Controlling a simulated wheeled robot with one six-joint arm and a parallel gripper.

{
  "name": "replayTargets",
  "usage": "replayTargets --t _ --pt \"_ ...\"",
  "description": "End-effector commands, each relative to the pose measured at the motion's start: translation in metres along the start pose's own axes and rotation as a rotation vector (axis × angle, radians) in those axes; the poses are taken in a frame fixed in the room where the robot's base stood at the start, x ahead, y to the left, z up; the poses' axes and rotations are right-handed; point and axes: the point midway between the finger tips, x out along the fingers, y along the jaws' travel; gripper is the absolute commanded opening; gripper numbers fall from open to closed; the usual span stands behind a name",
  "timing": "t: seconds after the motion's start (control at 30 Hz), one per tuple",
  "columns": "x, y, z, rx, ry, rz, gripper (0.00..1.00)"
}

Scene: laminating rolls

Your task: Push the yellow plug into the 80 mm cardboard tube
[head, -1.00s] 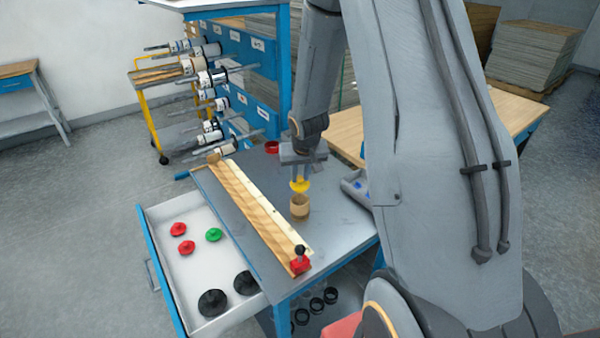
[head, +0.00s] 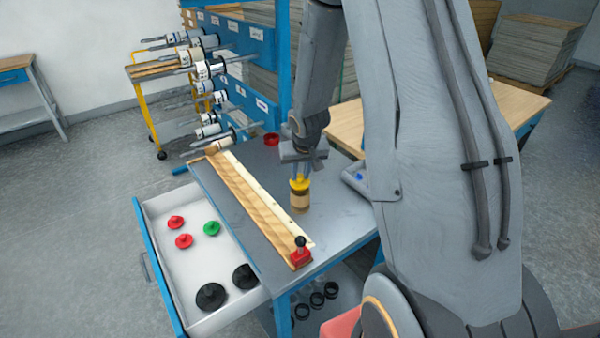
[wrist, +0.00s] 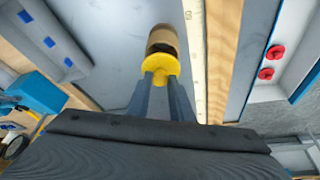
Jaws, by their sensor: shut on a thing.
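The yellow plug (head: 299,184) is between the fingers of my gripper (head: 299,174), which is shut on it. The cardboard tube (head: 300,202) stands upright on the grey bench, directly under the plug. In the head view the plug appears to meet the tube's top end. In the wrist view the plug (wrist: 160,66) sits at the fingertips, with the brown tube (wrist: 163,40) just beyond it. The tube's mouth is hidden behind the plug, so I cannot tell how far in the plug is.
A wooden rail with a scale (head: 250,200) lies left of the tube, with a red stop (head: 301,256) at its near end. An open drawer (head: 180,205) holds red, green and black plugs. A red ring (head: 271,139) lies at the back. A blue-grey tray (head: 354,178) stands right.

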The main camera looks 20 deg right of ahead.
Motion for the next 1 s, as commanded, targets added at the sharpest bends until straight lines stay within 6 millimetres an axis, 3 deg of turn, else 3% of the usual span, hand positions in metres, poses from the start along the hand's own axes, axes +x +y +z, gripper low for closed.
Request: replayTargets --t 1.0 --pt "0.028 0.000 0.011 0.000 0.001 0.000 0.00"
